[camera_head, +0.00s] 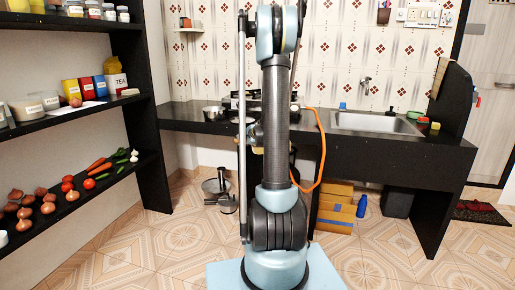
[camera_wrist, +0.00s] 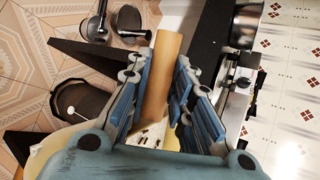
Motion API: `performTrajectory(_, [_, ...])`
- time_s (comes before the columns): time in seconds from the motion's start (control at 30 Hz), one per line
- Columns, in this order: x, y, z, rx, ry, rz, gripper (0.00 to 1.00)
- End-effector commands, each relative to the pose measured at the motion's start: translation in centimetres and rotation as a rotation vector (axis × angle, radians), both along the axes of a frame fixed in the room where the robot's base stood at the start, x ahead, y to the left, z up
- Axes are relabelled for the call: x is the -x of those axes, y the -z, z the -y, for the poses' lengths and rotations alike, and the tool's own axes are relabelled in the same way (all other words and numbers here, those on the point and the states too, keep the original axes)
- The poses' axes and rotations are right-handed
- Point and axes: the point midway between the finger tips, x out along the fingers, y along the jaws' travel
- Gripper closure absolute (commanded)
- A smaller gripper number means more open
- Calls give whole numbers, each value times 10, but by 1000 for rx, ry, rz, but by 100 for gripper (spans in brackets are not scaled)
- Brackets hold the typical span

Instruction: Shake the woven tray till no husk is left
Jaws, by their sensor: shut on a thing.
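My gripper (camera_wrist: 162,62) shows in the wrist view, its blue-grey fingers closed around a tan, rounded piece (camera_wrist: 160,78) that looks like part of the woven tray. Below it, between the fingers, is a pale surface with several dark specks (camera_wrist: 150,135), which look like husk. A cream surface (camera_wrist: 48,145) also shows at the lower left, partly behind my gripper, perhaps the same tray. Most of the tray is hidden by my gripper, so I cannot tell its tilt.
A black counter (camera_head: 190,117) carries a stove (camera_head: 246,103), a pot (camera_head: 213,113) and a sink (camera_head: 375,123). An orange hose (camera_head: 320,150) hangs beside my arm. Cardboard boxes (camera_head: 335,207) stand below. Shelves (camera_head: 70,120) line the left. The tiled floor in front is open.

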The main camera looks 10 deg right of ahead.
Motion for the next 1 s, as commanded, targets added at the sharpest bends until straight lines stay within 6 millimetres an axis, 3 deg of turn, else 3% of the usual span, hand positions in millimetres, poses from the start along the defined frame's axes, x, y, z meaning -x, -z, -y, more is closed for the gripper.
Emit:
performTrajectory(0.17, [-1, 0, -1, 4, 2, 2, 100])
performTrajectory(0.6, [13, 0, -44, 3, 1, 1, 100])
performTrajectory(1.0, [13, 0, -44, 3, 3, 2, 100])
